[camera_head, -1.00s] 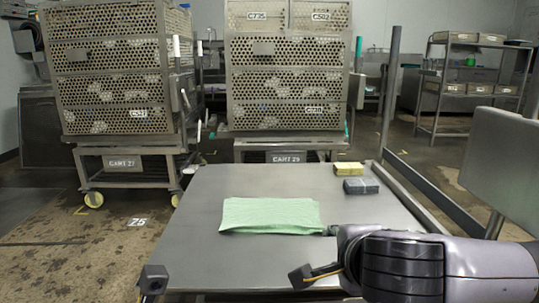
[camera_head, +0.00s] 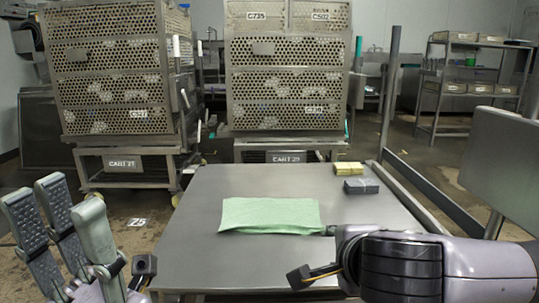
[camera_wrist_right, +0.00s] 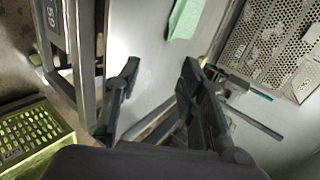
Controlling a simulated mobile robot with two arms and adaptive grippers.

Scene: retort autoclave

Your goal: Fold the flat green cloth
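The green cloth (camera_head: 270,215) lies flat on the grey metal table (camera_head: 195,255), with its right edge close to my right arm. Part of the cloth (camera_wrist_right: 185,18) shows at the top of the right wrist view, beyond the fingertips. My right gripper (camera_wrist_right: 160,72) is open and empty there, its dark fingers wide apart. In the head view its fingers are mostly hidden behind my right arm. My left gripper (camera_head: 60,215) is raised at the lower left, left of the table, with its fingers spread and empty. It is well apart from the cloth.
A yellow stack (camera_head: 348,168) and a grey stack (camera_head: 361,186) sit at the table's back right. Perforated carts (camera_head: 118,75) stand behind the table. A rail (camera_head: 435,200) runs along the right. The table left of the cloth is clear.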

